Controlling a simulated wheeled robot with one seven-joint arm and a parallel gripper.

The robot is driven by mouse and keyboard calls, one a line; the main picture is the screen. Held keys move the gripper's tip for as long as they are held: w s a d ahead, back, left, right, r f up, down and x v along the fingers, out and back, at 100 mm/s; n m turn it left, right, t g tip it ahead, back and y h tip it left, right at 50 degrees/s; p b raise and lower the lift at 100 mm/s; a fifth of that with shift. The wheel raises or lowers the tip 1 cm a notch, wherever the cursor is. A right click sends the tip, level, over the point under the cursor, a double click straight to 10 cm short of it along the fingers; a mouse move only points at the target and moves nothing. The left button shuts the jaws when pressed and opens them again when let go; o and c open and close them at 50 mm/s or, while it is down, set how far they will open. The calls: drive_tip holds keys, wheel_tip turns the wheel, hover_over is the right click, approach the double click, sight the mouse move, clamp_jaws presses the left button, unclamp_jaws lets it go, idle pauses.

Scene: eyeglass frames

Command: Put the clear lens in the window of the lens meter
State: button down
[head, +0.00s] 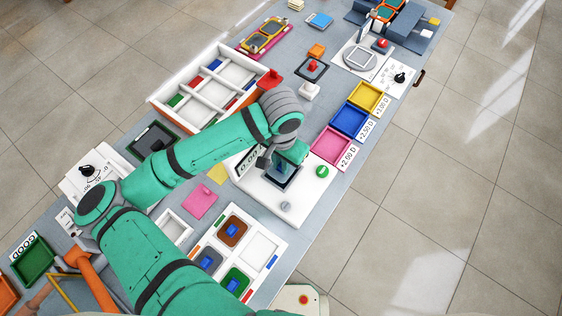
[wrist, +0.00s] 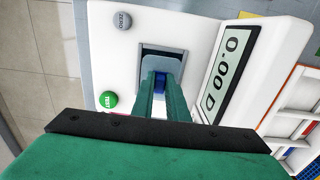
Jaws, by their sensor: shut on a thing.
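The lens meter (head: 262,188) is a white unit with a dark-framed window. In the wrist view the lens meter (wrist: 190,22) shows a display reading 0.00 D. My gripper (head: 281,167) is right over the window; in the wrist view my gripper (wrist: 160,90) is shut on a small blue grip (wrist: 160,83). A pale, see-through grey-blue pane, apparently the clear lens (wrist: 163,60), lies around that grip within the window's outline. My fingers hide part of it, and I cannot tell whether it rests on the window floor.
The meter has a green TEST button (head: 322,171) and a grey ZERO button (head: 285,207). A white tray (head: 262,222) holds brown, grey and green lenses with blue grips; one compartment is empty. Pink (head: 331,146), blue (head: 349,121) and yellow (head: 367,97) trays stand to the right.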

drive_tip(key=shift+f, duration=1.35)
idle(0.3)
drive_tip(key=c, duration=1.7)
unclamp_jaws()
drive_tip(key=shift+o, duration=0.2)
wheel_tip(320, 180, up, 11)
drive_tip(key=shift+f, duration=0.1)
drive_tip(key=shift+w+f, duration=0.1)
